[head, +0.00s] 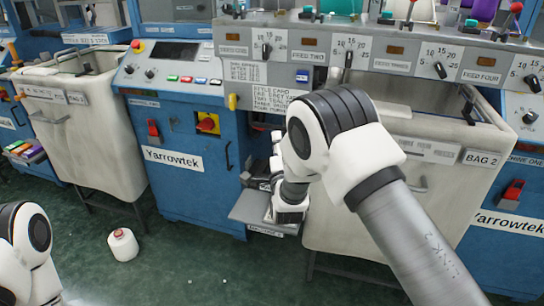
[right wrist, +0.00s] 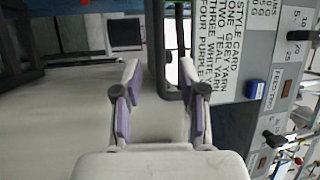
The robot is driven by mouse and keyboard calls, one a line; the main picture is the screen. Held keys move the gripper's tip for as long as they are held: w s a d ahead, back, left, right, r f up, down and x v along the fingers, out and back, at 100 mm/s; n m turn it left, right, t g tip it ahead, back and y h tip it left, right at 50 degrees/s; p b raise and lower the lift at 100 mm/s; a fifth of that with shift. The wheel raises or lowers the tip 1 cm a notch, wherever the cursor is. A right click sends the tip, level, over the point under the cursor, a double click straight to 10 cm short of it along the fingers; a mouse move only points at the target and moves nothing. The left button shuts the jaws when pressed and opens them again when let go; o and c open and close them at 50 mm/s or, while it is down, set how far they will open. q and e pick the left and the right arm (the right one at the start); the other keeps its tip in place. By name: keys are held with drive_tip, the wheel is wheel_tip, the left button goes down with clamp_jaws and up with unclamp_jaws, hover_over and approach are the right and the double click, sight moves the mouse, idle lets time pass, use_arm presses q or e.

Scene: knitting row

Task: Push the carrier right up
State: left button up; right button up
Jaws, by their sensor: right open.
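No part is marked as the carrier, and I cannot tell for certain which one it is. My right gripper (head: 258,178) is low in front of the blue machine, beside the grey ledge (head: 250,212), partly hidden by my own arm. In the right wrist view the right gripper (right wrist: 160,75) is open, its two purple-padded fingers apart with nothing clasped. A dark bent bar (right wrist: 158,40) shows beyond and between the fingertips; whether it touches them is unclear. My left arm shows only at the lower left, with its gripper out of view.
The blue machine (head: 190,178) has a style card (head: 270,90) and feed dials above. A pale bag bin (head: 85,135) stands at left; Bag 2's bin (head: 425,165) stands at right behind my right arm. A white yarn cone (head: 123,246) lies on the green floor.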

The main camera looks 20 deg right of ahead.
sight(276, 129)
drive_tip(key=x, duration=0.8)
drive_tip(key=shift+d+f, duration=0.1)
drive_tip(key=shift+d, duration=0.15)
drive_tip(key=shift+s, duration=0.15)
clamp_jaws()
